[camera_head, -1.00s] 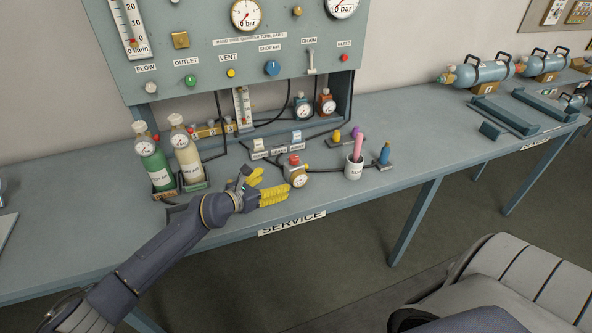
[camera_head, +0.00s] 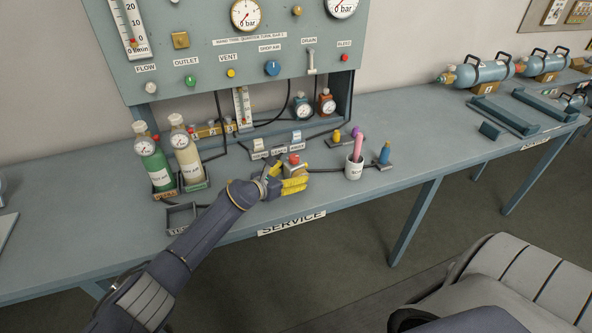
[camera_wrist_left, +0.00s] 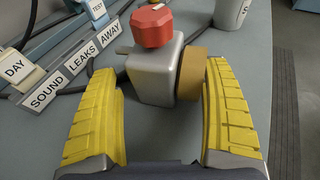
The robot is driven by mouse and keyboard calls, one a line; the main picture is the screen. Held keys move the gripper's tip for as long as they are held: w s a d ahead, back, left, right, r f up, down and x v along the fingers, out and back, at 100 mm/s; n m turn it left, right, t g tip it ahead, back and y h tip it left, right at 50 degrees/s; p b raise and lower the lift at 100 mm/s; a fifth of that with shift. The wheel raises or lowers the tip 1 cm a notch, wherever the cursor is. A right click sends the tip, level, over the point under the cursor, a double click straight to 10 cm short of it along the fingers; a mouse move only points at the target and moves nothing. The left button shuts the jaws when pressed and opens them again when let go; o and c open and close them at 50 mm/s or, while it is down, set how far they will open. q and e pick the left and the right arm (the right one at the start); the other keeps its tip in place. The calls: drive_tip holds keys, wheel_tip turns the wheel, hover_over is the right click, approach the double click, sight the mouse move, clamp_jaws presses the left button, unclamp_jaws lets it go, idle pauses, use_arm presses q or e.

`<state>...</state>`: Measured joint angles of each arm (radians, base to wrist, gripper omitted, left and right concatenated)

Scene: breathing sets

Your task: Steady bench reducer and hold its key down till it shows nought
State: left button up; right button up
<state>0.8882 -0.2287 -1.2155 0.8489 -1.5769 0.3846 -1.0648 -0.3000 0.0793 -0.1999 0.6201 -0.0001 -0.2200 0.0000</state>
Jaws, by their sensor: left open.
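The bench reducer (camera_head: 295,167) is a small grey block with a red key on top, standing on the bench near its front edge. In the left wrist view its grey body (camera_wrist_left: 153,75), red faceted key (camera_wrist_left: 158,25) and brass-coloured round gauge (camera_wrist_left: 192,73) show; the gauge face is turned away. My left gripper (camera_head: 291,175) is open, its yellow fingers either side of the reducer. The wrist view shows a gap between the left finger and the body; the right finger is close to the gauge, and I cannot tell whether it touches. My right gripper is not in view.
A white cup (camera_head: 354,168) with a pink item and a blue-topped fitting (camera_head: 384,154) stand to the right. Green (camera_head: 156,165) and cream bottles (camera_head: 185,152) stand left. Hoses cross the bench.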

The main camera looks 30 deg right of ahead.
use_arm(q)
drive_tip(key=shift+d+f, duration=0.1)
drive_tip(key=shift+d, duration=0.15)
idle(0.3)
drive_tip(key=c, duration=1.2)
drive_tip(key=shift+w, duration=0.1)
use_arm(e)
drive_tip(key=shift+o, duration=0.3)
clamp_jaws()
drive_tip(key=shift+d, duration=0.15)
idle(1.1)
